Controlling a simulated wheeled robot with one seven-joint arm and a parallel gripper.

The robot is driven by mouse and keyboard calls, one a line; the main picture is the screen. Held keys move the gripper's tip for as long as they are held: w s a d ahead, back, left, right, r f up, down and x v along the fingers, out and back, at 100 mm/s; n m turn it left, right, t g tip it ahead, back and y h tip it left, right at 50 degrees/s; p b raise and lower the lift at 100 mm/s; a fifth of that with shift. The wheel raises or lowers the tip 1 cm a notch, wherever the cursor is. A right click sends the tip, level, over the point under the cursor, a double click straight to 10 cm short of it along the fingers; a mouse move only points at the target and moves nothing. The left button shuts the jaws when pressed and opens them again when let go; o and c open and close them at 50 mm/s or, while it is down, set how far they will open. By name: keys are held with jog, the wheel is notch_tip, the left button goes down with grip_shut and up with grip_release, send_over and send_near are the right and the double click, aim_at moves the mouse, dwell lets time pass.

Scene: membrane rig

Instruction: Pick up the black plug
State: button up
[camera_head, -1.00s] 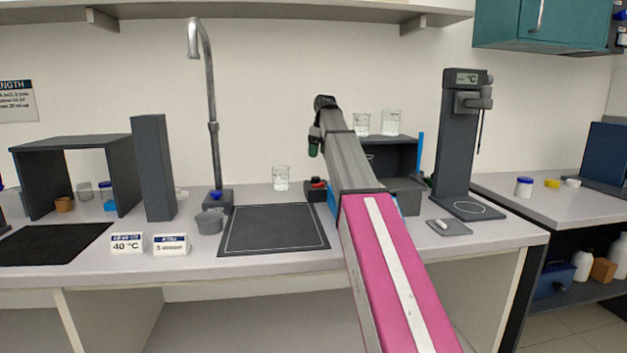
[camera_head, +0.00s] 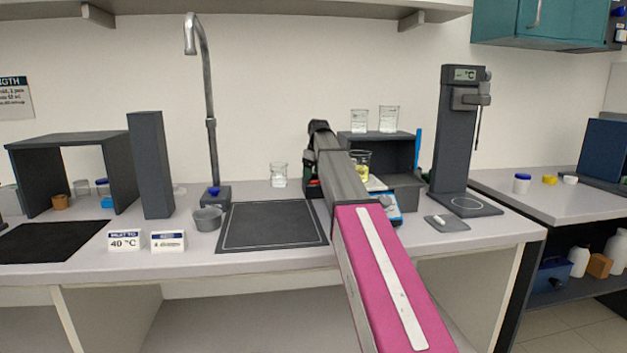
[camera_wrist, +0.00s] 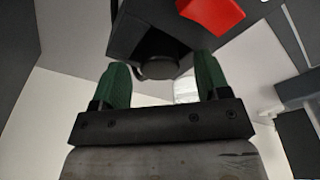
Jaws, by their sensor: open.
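In the wrist view, the green fingers of my gripper (camera_wrist: 162,74) are apart. A dark rounded piece, which looks like the black plug (camera_wrist: 155,52), lies between and just beyond the fingertips, against a black block with a red part (camera_wrist: 212,12). I cannot tell whether either finger touches it, and nothing is visibly gripped. In the head view, my gripper is low at the back of the counter, right of the clear beaker (camera_head: 279,174). My arm hides most of the gripper and the plug there.
A dark mat (camera_head: 272,226) lies in front on the counter (camera_head: 190,262). Behind my arm stand a beaker of yellow liquid (camera_head: 361,166), a blue-and-white device (camera_head: 391,206) and a dark shelf (camera_head: 404,156) with two beakers on top. A tall grey stand (camera_head: 455,140) is on the right.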

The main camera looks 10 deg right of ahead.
jog(key=shift+f, duration=0.1)
jog(key=c, duration=1.1)
jog(key=shift+c, duration=0.2)
